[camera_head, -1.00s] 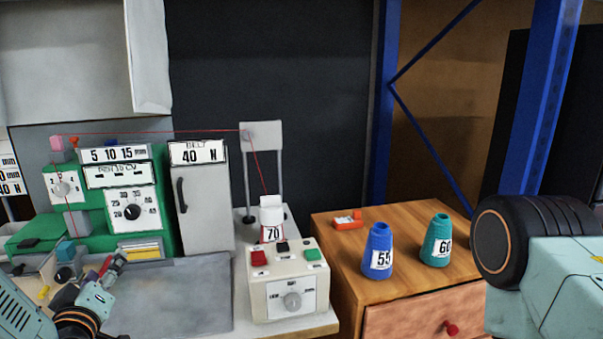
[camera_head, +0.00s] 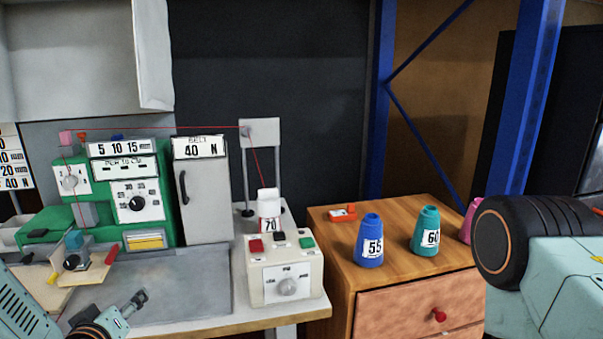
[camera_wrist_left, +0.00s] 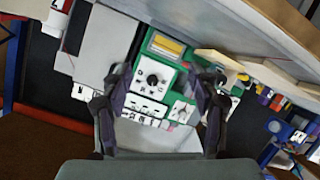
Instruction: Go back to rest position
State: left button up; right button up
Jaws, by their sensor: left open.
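My left gripper (camera_head: 136,303) is at the lower left of the head view, over the grey worktop in front of the green machine (camera_head: 185,228). In the left wrist view its two fingers (camera_wrist_left: 160,95) stand apart with nothing between them, and the machine's dial panel shows beyond them. My right arm shows at the right edge of the head view, but its gripper is out of view.
A control box (camera_head: 283,270) with red, black and green buttons stands on the worktop's right. The wooden cabinet (camera_head: 330,245) carries a blue cone (camera_head: 370,243), a teal cone (camera_head: 425,232) and a pink cone (camera_head: 470,222).

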pick_arm(q)
jog(key=s+d+f+m+g+h, duration=0.1)
jog(key=s+d+f+m+g, duration=0.1)
jog(key=s+d+f+g, duration=0.4)
jog(key=s+d+f+m+g+h, duration=0.2)
jog(key=s+f, duration=0.7)
jog(key=s, duration=0.1)
jog(key=s+d+f+m+g, duration=0.1)
jog(key=s+f+g, duration=0.1)
jog(key=s, duration=0.7)
jog(key=s+d+f+m+g, duration=0.2)
jog(key=s+f+g, duration=0.1)
jog(key=s, duration=0.7)
jog(key=shift+d+f+g, duration=0.25)
jog(key=shift+f+g, duration=0.05)
jog(key=shift+f, duration=0.2)
jog(key=shift+w, duration=0.1)
jog(key=shift+c, duration=0.2)
